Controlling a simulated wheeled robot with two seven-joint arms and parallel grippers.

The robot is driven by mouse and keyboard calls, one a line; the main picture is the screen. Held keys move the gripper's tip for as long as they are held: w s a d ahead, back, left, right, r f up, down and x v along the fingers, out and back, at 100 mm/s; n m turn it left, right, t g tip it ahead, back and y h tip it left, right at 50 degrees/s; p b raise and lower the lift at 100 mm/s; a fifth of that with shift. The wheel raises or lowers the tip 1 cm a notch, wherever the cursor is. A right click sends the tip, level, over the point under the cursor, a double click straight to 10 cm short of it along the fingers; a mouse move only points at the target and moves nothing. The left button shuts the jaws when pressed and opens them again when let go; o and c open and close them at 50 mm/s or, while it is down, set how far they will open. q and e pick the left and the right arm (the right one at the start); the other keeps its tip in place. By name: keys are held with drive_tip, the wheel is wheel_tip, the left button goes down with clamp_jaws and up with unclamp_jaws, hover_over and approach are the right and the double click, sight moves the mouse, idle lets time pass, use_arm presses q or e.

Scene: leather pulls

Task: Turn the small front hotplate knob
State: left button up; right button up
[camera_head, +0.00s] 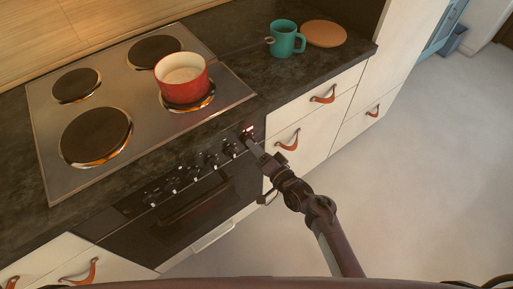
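The row of dark knobs with pale marks runs along the oven's front panel (135,203); one clear knob (230,149) is second from the right. My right gripper (249,140) is at the right end of the row, at the rightmost knob, which it mostly covers. A small red-white glow shows at its tip. I cannot tell whether its fingers touch or grip that knob. The small front hotplate (206,101) is at the front right of the steel hob (125,100), under a red pot (182,72) with pale contents. My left gripper is not in view.
A large front hotplate (96,135) and two rear hotplates are bare. A teal mug (284,40) and a round wooden board (324,33) stand on the dark counter to the right. White drawers with leather pulls (288,141) flank the oven. The floor at right is clear.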

drive_tip(key=v, duration=0.7)
drive_tip(key=shift+s+d, duration=0.25)
drive_tip(key=shift+s, duration=0.05)
idle(0.4)
drive_tip(key=s+d+f+n+g+h, duration=0.1)
drive_tip(key=s+d+f+g+h, duration=0.1)
drive_tip(key=s+f, duration=0.5)
drive_tip(key=s+d+f+n+g+h, duration=0.1)
drive_tip(key=s+d+f+g+h, duration=0.15)
drive_tip(key=f, duration=0.85)
drive_tip(key=s+d+f+n+g+h, duration=0.15)
drive_tip(key=s+f, duration=0.25)
drive_tip(key=f, duration=0.5)
drive_tip(key=s+d+f+n+g+h, duration=0.2)
drive_tip(key=s+d+f, duration=0.4)
drive_tip(key=s, duration=0.6)
drive_tip(key=s+d+f+n+g+h, duration=0.2)
drive_tip(key=s+d+f+g, duration=0.3)
drive_tip(key=s, duration=0.7)
drive_tip(key=shift+d+f+g+h, duration=0.3)
drive_tip(key=shift+d+f, duration=0.2)
drive_tip(key=shift+f, duration=0.5)
